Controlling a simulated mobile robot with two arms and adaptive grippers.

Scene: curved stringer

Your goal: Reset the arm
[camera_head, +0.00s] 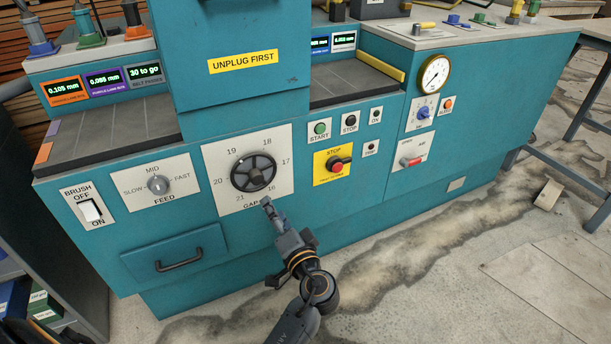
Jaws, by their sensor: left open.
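My left arm reaches up from the bottom middle of the head view. Its gripper (268,206) is open, and I see nothing held in it. The fingertips are just in front of the lower edge of the white gap dial plate (214,160), below the black handwheel (253,173). They overlap the plate's lower numbers and label in the picture. I cannot tell whether they touch the plate. My right gripper is not in view.
The teal machine (340,230) fills the view, with a feed knob (158,184), a brush switch (90,210) and a red stop button (338,167). A drawer handle (180,260) sticks out at lower left. The stained floor (420,270) at right is mostly clear.

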